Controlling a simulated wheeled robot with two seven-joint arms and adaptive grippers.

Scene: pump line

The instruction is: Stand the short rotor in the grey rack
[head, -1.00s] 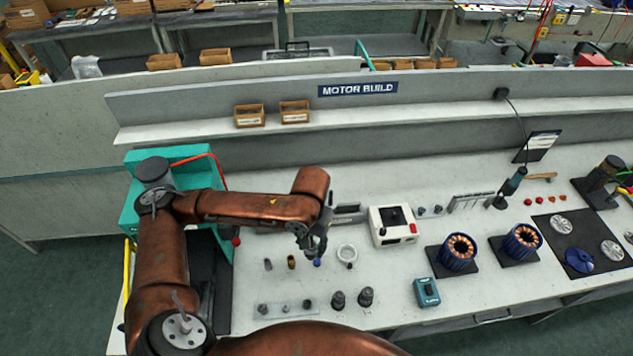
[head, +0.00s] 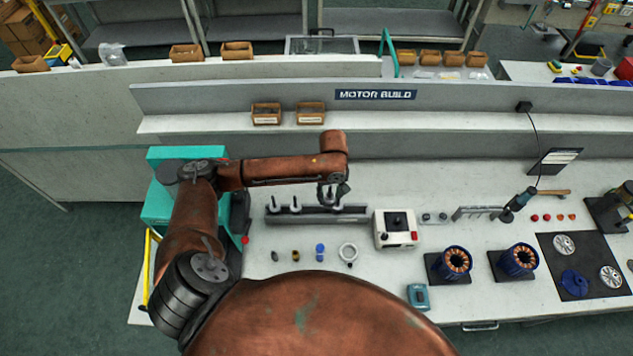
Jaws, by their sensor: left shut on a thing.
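The grey rack (head: 352,214) is a long, low bar on the bench beside the white tester box. Two grey parts with upright shafts (head: 273,204) stand in its left half. My left gripper (head: 334,194) is over the rack's right half, shut on a small grey part that I take for the short rotor (head: 328,193). The rotor looks upright. The gripper partly covers it, and I cannot tell whether its lower end is in the rack or just above it. My right gripper is out of view.
In front of the rack lie a dark piece (head: 275,255), a brass piece (head: 295,256), a blue piece (head: 320,252) and a pale ring (head: 348,253). The white tester box (head: 396,229) stands close to the rack's right end. My own arm hides the front of the bench.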

